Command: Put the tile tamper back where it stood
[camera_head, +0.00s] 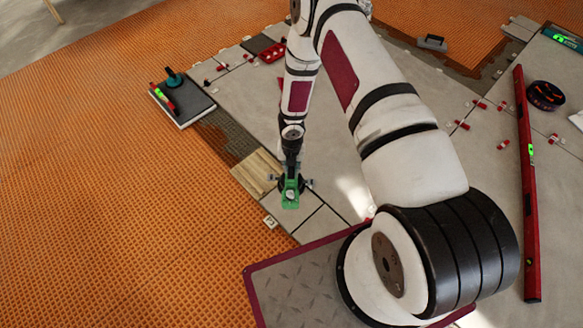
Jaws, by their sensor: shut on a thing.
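The tile tamper (291,198), a small tool with a green body and dark parts, is at the near-left edge of the grey tiled area. My gripper (291,178) reaches straight down from above and is shut on it. The gripper's dark fingers hide the top of the tool. The tamper looks upright, low over the tiles; I cannot tell whether it touches them. A pale wooden board (257,172) lies just left of it.
A loose tile (196,112) with a teal-handled tool (173,78) and a small red level (163,98) lies upper left. A long red level (527,180) lies right, near a dark coil (546,95). Red clips dot the tile joints. Orange matting (110,210) is clear at left.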

